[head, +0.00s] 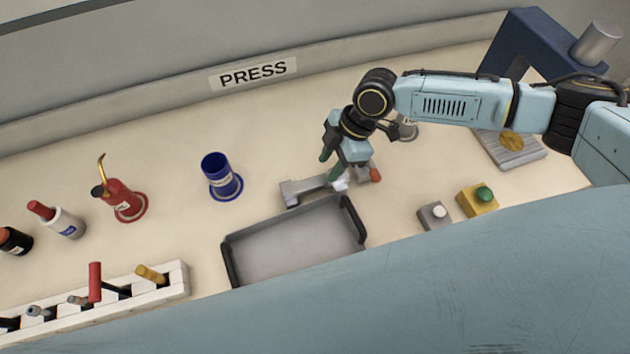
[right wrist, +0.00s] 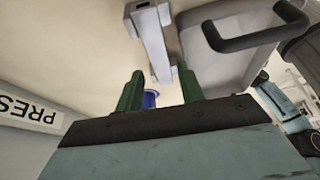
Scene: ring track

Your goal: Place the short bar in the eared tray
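The short bar (head: 312,184) is grey with blocky ends. It lies on the table just behind the eared tray; my gripper hides part of it. It also shows in the right wrist view (right wrist: 154,42). The eared tray (head: 290,245) is grey, shallow and empty, with a dark handle at each end. One handled end shows in the right wrist view (right wrist: 225,55). My right gripper (head: 329,170) points down over the bar. Its green fingers (right wrist: 160,90) are apart, with the bar seen between and beyond them; I see no grip on it.
A blue cup (head: 218,170), red oil can (head: 122,200) and white bottle (head: 68,223) stand left. A tool rack (head: 150,287) is at front left. Button boxes (head: 478,200) and a blue press (head: 520,45) are right. A red-tipped item (head: 375,174) is beside the gripper.

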